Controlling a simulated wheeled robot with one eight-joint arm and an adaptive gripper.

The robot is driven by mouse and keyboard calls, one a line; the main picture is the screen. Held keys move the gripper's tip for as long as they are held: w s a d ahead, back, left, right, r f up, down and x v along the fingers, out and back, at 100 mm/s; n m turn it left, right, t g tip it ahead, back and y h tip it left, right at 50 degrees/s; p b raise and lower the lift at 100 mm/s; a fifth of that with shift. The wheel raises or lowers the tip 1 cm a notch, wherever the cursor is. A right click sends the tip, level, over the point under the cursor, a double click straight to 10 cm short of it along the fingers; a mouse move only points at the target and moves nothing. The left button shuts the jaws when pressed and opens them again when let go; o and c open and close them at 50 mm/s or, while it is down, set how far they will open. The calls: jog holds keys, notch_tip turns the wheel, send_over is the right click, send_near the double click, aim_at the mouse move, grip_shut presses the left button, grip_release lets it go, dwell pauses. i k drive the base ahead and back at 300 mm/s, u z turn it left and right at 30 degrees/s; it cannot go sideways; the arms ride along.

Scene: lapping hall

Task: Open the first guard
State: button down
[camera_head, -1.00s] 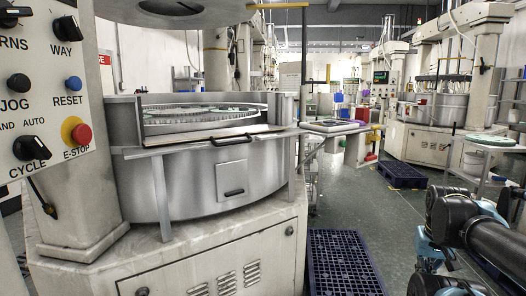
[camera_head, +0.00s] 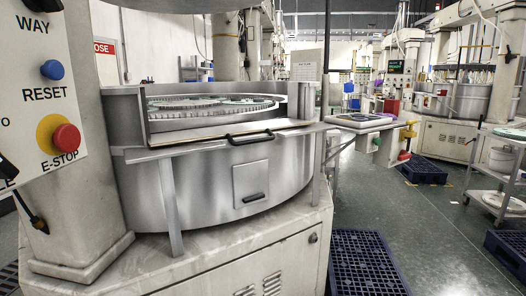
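The nearest machine has a round steel tub (camera_head: 215,190) on a pale base. A flat steel guard panel with a pale lower edge (camera_head: 200,146) crosses the tub's front near the rim, with a dark bar handle (camera_head: 252,138) on it. Toothed rings (camera_head: 205,104) show inside above it. I cannot tell from this view how the guard is hinged. A small square door (camera_head: 252,183) with a black handle (camera_head: 255,198) sits lower on the tub wall and is shut. My gripper is not in view.
A control panel (camera_head: 40,80) with a red E-stop (camera_head: 66,138) stands close at left. A blue pallet (camera_head: 365,262) lies on the floor right of the base. A small table (camera_head: 360,122) stands behind it, and a trolley (camera_head: 500,170) at right.

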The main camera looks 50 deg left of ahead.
aim_at(157, 139)
jog(key=k, duration=2.15)
jog(key=u, duration=0.5)
jog(key=i, duration=1)
